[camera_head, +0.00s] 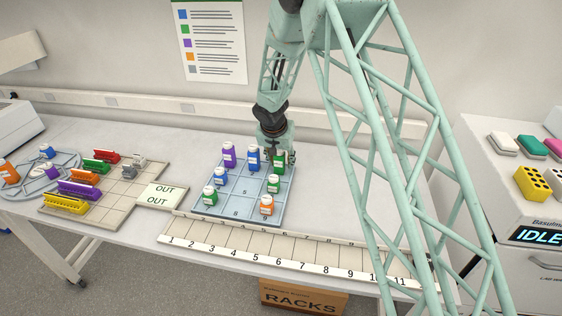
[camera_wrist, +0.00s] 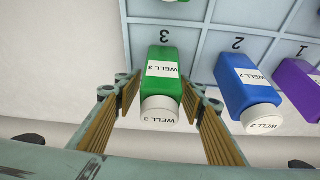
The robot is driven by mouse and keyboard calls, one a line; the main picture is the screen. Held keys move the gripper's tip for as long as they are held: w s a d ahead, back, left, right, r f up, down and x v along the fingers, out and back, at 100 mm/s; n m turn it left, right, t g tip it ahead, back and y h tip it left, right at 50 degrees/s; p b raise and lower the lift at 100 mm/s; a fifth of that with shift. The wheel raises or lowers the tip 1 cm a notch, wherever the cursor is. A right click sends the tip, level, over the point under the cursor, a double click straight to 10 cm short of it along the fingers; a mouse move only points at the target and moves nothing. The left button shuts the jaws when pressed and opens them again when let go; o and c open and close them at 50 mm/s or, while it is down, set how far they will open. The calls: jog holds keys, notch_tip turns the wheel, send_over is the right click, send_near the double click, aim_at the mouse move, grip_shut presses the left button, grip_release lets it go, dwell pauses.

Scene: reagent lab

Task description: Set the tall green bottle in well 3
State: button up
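The tall green bottle (camera_head: 279,164) with a white cap stands upright in the back right cell of the blue-grey tray (camera_head: 238,210). In the wrist view the bottle (camera_wrist: 163,75) has a "WELL 3" label, and a printed "3" shows on the tray beside it. My gripper (camera_wrist: 160,105) is open, with one ribbed finger on each side of the bottle's capped end. Small gaps show between fingers and bottle. In the head view my gripper (camera_head: 289,157) is at the tray's back right corner, its fingers partly hidden.
A tall blue bottle (camera_head: 253,158) and a tall purple bottle (camera_head: 229,155) stand left of the green one. A short green bottle (camera_head: 273,184) stands just in front. Cells 5 and 8 are empty. A numbered strip (camera_head: 275,261) runs along the table front.

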aim_at(280, 151)
jog(key=shift+v, duration=6.05)
jog(key=shift+r, duration=0.15)
